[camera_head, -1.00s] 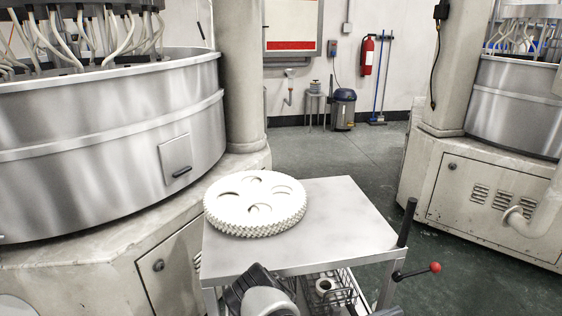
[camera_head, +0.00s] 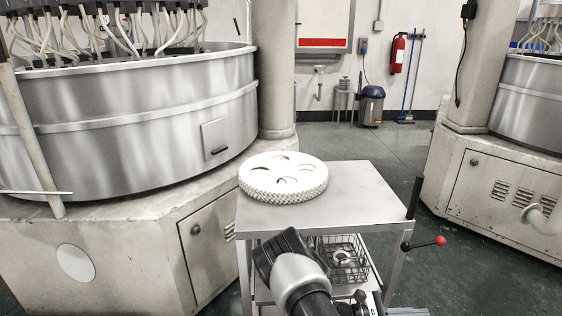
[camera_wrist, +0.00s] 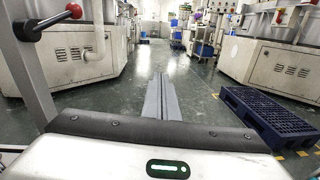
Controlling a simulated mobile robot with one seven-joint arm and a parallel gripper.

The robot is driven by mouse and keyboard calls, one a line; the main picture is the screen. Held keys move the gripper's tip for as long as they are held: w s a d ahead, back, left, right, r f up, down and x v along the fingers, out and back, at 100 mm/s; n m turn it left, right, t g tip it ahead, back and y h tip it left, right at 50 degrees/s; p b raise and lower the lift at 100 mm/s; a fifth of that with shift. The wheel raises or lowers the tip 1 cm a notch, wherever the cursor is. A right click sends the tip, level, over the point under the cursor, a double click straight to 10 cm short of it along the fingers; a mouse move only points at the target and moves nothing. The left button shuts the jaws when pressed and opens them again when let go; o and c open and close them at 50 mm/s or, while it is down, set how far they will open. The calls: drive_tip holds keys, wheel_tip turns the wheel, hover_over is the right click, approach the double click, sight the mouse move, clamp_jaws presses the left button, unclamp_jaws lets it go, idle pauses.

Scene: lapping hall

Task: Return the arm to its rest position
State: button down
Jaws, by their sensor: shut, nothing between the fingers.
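My arm (camera_head: 300,280) shows at the bottom middle of the head view, bent in front of the steel cart (camera_head: 350,185). In the wrist view my gripper (camera_wrist: 161,98) points out over open green floor. Its two grey fingers are together, with nothing between them. A grey piece at the bottom edge of the head view may be part of the gripper, but I cannot tell. A stack of white toothed discs with round holes (camera_head: 283,178) lies on the cart top, apart from my arm.
A wire basket (camera_head: 342,262) sits on the cart's lower shelf. A lever with a red knob (camera_head: 440,240) sticks out at its right. Large lapping machines (camera_head: 130,120) stand left and right. A dark blue pallet (camera_wrist: 268,118) lies right in the wrist view. The aisle between is clear.

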drive_tip(key=s+a+r+m+t+y, duration=0.2)
drive_tip(key=s+a+r+m+y, duration=0.5)
drive_tip(key=r, duration=0.5)
drive_tip(key=s+a+r+m+t+y, duration=0.2)
drive_tip(key=s+a+r+m+y, duration=0.25)
drive_tip(key=a+r, duration=0.55)
drive_tip(key=s+a+r+m+t+y, duration=0.2)
drive_tip(key=s+a+r+m+y, duration=0.45)
drive_tip(key=r, duration=0.75)
wheel_tip(320, 180, up, 26)
drive_tip(key=n+p, duration=0.1)
drive_tip(key=p, duration=2.4)
drive_tip(key=shift+p, duration=0.3)
